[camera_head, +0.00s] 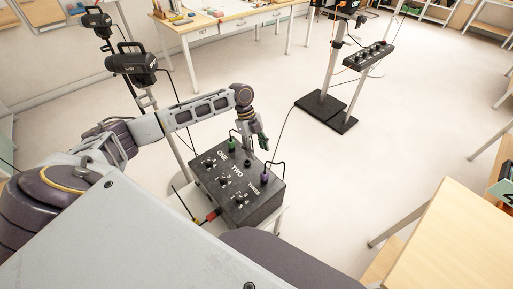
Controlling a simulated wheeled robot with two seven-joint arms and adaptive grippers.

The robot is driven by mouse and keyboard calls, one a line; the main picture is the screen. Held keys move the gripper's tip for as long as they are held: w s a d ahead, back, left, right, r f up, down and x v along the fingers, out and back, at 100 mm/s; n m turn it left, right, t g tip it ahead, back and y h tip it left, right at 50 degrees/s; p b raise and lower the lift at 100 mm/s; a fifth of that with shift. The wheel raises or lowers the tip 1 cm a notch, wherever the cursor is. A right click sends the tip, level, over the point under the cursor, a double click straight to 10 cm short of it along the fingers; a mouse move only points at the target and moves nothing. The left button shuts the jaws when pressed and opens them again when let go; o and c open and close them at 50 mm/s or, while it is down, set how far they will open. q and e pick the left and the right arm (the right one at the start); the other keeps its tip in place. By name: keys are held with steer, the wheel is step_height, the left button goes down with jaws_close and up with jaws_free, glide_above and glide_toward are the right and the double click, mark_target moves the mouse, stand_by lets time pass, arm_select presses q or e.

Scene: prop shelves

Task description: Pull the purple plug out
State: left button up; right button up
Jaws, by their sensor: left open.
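The purple plug (265,177) stands in the right side of a dark control box (239,208), beside the word THREE. A black cable arches from its top. My left gripper (263,145) is open and empty just beyond the box's far edge, above and apart from the purple plug. Its fingers are small in view and look greenish. A green plug (232,144) with a black cable is at the box's far end, beside ONE. My right gripper is not in view.
The box also carries several knobs and a dark socket (247,163) by TWO. Red (213,214) and yellow (197,221) connectors are at its near left side. A wooden table (455,240) stands right; open floor lies between.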

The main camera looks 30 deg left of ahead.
mark_target(265, 171)
arm_select(q)
steer(key=shift+p+x, duration=0.75)
steer(key=shift+x, duration=6.05)
steer(key=shift+s+a, duration=0.1)
jaws_close()
steer(key=shift+r+p, duration=0.6)
steer(key=shift+r+p, duration=0.3)
steer(key=shift+r, duration=0.05)
steer(key=shift+r, duration=0.2)
steer(key=shift+r+p, duration=1.05)
steer(key=shift+r, duration=0.05)
